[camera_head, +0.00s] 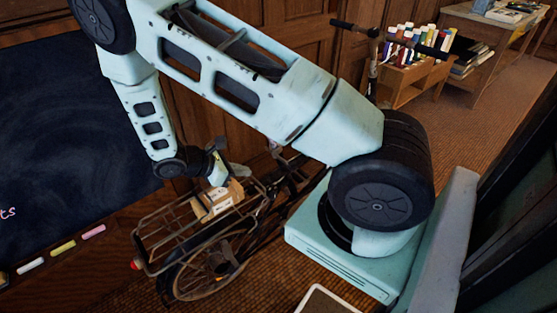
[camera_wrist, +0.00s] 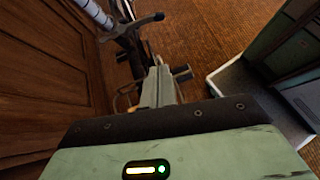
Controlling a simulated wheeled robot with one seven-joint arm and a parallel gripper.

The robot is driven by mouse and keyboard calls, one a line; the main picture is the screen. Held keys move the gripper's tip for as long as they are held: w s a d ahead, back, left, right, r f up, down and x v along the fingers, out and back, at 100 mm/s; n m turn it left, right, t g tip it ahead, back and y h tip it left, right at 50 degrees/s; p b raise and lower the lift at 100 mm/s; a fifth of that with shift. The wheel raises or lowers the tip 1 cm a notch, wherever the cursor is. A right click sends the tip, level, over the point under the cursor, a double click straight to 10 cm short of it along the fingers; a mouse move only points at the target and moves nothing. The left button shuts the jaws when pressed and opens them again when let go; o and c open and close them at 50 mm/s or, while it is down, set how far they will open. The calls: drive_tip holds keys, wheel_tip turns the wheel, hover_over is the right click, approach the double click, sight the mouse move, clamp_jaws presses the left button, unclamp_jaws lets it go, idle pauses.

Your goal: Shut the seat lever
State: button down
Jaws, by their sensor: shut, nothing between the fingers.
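A bicycle (camera_head: 213,262) stands beside the wood panelling in the head view, with its wire rear rack (camera_head: 165,240) towards me. My gripper (camera_head: 217,170) is low over the rack, near the seat area; it is small and partly hidden there. In the wrist view my gripper (camera_wrist: 161,82) is shut and empty, its two grey-green fingers together. Dark bicycle parts (camera_wrist: 130,32) lie beyond the fingertips. I cannot make out the seat lever or its position in either view.
A cardboard box (camera_head: 215,201) sits on the rack, close to my gripper. A blackboard (camera_head: 65,130) with chalks (camera_head: 62,247) below it is on the left. Carpet is clear at the back right.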

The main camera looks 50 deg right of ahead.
drive_tip(key=shift+d, duration=0.1)
approach(283, 162)
drive_tip(key=s+d+f, duration=0.3)
drive_tip(key=s+f, duration=0.1)
drive_tip(key=f, duration=0.1)
drive_tip(key=shift+s+d+p, duration=0.2)
drive_tip(key=shift+d+p, duration=0.1)
drive_tip(key=shift+p, duration=0.15)
